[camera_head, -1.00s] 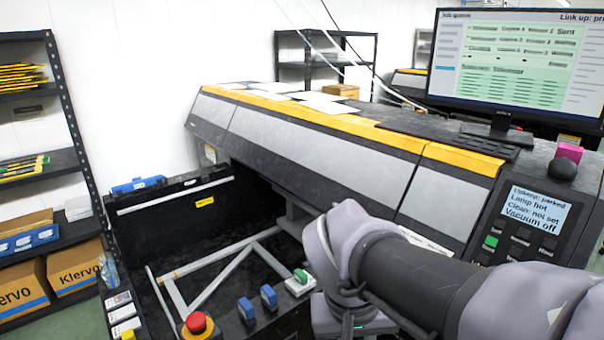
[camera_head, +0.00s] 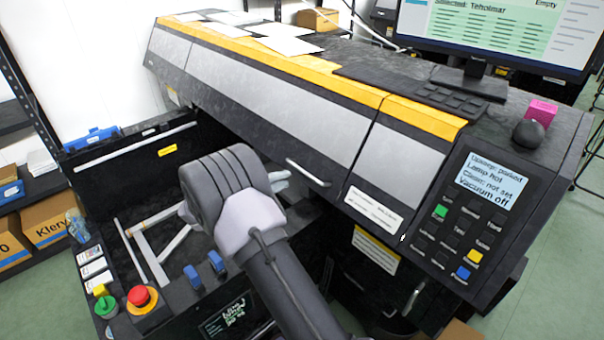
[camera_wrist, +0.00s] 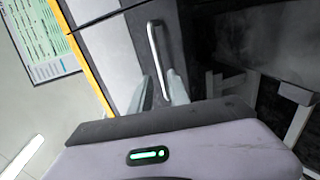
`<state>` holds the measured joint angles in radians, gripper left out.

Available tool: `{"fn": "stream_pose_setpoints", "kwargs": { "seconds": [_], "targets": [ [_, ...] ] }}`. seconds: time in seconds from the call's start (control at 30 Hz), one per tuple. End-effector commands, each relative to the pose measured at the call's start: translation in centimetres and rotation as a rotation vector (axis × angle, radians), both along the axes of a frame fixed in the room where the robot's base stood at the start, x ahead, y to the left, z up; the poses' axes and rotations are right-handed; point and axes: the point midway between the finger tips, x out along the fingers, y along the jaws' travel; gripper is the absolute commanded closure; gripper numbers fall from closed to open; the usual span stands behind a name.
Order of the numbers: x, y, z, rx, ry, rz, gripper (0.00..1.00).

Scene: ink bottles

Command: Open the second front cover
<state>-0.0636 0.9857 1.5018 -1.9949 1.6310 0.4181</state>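The printer's front covers are grey panels under a yellow strip. The long middle cover (camera_head: 270,98), second from the left, is shut, with a silver bar handle (camera_head: 308,173) at its lower edge. My gripper (camera_head: 281,181) is just left of that handle in the head view. In the wrist view my gripper (camera_wrist: 160,90) is open, with a fingertip on each side of one end of the handle (camera_wrist: 156,50). I cannot tell whether a finger touches it. My wrist hides part of the area below the cover.
A red stop button (camera_head: 138,296) and blue clamps (camera_head: 205,268) sit below left. A control panel (camera_head: 465,215) is at the right end. A monitor (camera_head: 500,30) and keyboard (camera_head: 450,100) stand on top. A lower silver handle (camera_head: 413,298) is at the bottom right.

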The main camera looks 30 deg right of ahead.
Motion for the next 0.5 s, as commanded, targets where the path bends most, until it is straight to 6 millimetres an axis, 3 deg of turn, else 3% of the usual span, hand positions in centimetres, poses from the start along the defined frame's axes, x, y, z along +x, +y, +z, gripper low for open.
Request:
{"fn": "stream_pose_setpoints", "kwargs": {
  "seconds": [0.23,0.5],
  "targets": [
    [0.7,-5.6,-1.3,0.000,0.002,-0.003,0.78],
    [1.2,-8.5,-1.8,0.001,0.001,0.000,0.78]
  ]
}}
